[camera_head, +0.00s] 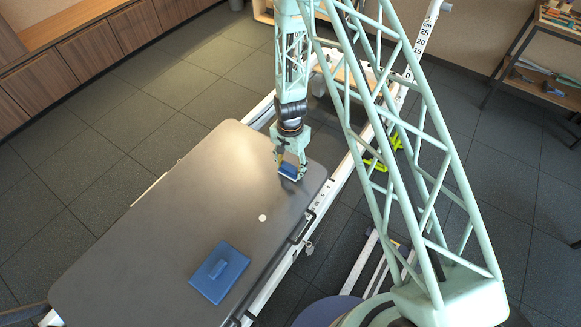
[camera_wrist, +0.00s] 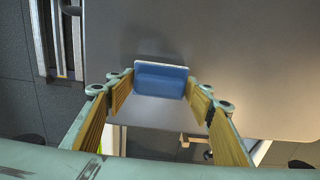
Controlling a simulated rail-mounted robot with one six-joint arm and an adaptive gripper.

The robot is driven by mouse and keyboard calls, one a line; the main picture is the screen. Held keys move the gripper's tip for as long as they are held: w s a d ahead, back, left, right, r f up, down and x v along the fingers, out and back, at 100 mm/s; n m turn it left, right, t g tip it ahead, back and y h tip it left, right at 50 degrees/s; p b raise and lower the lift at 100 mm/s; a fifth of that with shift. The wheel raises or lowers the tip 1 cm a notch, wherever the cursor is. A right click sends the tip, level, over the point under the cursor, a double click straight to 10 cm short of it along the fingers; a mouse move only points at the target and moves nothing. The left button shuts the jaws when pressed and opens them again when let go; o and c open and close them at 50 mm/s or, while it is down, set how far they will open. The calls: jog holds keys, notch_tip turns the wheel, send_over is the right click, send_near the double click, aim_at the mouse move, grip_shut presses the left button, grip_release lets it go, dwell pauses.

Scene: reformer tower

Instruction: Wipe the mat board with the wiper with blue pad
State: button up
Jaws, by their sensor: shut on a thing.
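The mat board (camera_head: 170,210) is a large dark grey panel with rounded corners; it also fills the upper part of the wrist view (camera_wrist: 240,45). My gripper (camera_head: 289,166) is over its far right end, pointing down. In the wrist view my gripper (camera_wrist: 163,84) is shut on the wiper with blue pad (camera_wrist: 162,82), with a tan-lined finger on each side. The wiper looks like a blue block with a pale edge; it also shows small in the head view (camera_head: 289,171). Its underside is hidden, and I cannot tell whether it touches the board.
A blue block with a raised handle (camera_head: 221,272) lies on the board's near part. A small white disc (camera_head: 262,218) lies near the middle. A white rail frame (camera_head: 345,175) runs along the right side. Wooden cabinets (camera_head: 85,52) stand far left; the left floor is clear.

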jog(key=shift+f, duration=0.3)
dwell(0.8)
jog(key=shift+w+d, duration=0.1)
jog(key=shift+w+d+r+b, duration=0.1)
jog(key=shift+w+d+b, duration=0.25)
jog(key=shift+w, duration=0.2)
jog(key=shift+w+d, duration=0.1)
jog(key=shift+w, duration=0.05)
dwell(0.3)
jog(key=shift+w+d, duration=0.35)
jog(key=shift+w, duration=0.1)
dwell(0.3)
jog(key=shift+s, duration=0.15)
jog(key=shift+s+a, duration=0.4)
jog(key=shift+s, duration=0.05)
